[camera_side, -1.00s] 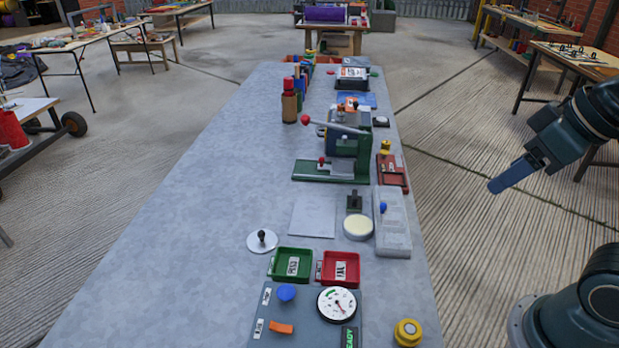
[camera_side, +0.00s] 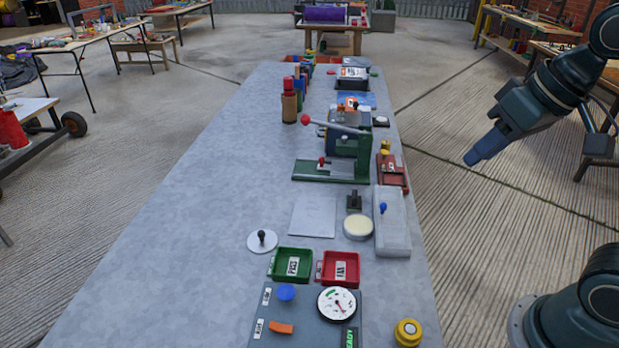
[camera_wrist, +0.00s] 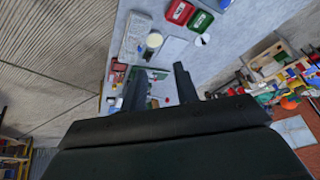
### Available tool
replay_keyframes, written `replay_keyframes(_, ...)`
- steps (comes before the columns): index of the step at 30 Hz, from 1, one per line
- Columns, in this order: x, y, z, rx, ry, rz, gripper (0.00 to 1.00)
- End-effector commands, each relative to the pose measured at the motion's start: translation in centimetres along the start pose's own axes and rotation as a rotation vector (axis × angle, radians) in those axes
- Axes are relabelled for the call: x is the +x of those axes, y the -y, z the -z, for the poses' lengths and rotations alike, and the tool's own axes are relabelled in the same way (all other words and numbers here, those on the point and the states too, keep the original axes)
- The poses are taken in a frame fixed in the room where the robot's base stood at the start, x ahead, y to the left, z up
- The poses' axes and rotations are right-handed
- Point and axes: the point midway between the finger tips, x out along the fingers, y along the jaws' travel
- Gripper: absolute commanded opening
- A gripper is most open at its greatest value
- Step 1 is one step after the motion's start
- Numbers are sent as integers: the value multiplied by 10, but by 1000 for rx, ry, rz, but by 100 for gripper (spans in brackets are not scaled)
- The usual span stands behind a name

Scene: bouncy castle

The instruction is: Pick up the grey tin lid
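A pale grey round lid with a dark knob (camera_side: 262,241) lies flat at the left front of the long table, just left of the green tray. It also shows, small, as a pale disc in the wrist view (camera_wrist: 202,39). My gripper (camera_side: 474,158) hangs in the air to the right of the table, well away from the lid. In the wrist view my gripper's two fingers (camera_wrist: 160,70) stand apart with nothing held between them.
The green tray (camera_side: 292,252) and red tray (camera_side: 341,254) stand right of the lid. The table's left side is clear.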

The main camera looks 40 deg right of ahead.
Motion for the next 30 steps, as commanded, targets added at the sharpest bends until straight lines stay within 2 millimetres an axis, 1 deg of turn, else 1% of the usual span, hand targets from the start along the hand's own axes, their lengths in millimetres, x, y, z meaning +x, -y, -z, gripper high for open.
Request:
replay_keyframes(1, 3, 4, 11, 27, 11, 7, 30)
replay_keyframes(3, 7, 10, 25, 71, 24, 18, 30)
replay_keyframes(8, 20, 24, 56, 175, 55, 41, 30)
replay_keyframes(14, 42, 40, 93, 304, 99, 66, 30)
replay_keyframes(18, 62, 52, 118, 397, 133, 80, 30)
replay_keyframes(23, 89, 64, 142, 502, 175, 93, 30)
replay_keyframes(30, 135, 83, 174, 663, 243, 105, 30)
